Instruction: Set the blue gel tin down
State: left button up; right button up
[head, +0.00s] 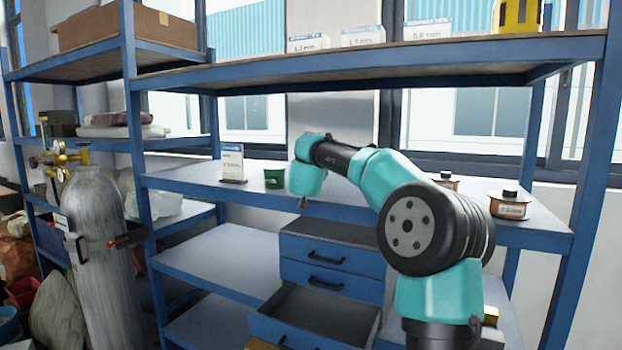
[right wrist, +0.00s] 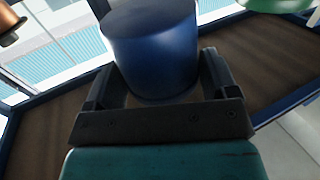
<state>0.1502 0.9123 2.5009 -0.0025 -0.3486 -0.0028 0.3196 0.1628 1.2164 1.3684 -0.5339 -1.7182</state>
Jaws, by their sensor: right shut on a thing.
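The blue gel tin (right wrist: 150,48) fills the upper middle of the right wrist view. My right gripper (right wrist: 160,78) is shut on it, with one dark finger on each side. In the head view my right arm reaches over the middle shelf, and its wrist hides the tin and most of the gripper there. I cannot tell whether the tin touches the shelf. My left gripper is in neither view.
The middle shelf (head: 185,180) holds a white card (head: 232,163), a green tin (head: 274,179) and a copper-coloured pot (head: 510,206) at the right. An upper shelf (head: 400,62) hangs above. An open drawer (head: 315,317) is below. A gas cylinder (head: 100,250) stands left.

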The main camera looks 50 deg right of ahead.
jog(key=shift+f, duration=1.6)
jog(key=shift+f, duration=0.1)
jog(key=o, duration=1)
jog(key=shift+f, duration=0.1)
jog(key=shift+a+r, duration=0.1)
jog(key=shift+r, duration=0.1)
jog(key=v, duration=1.2)
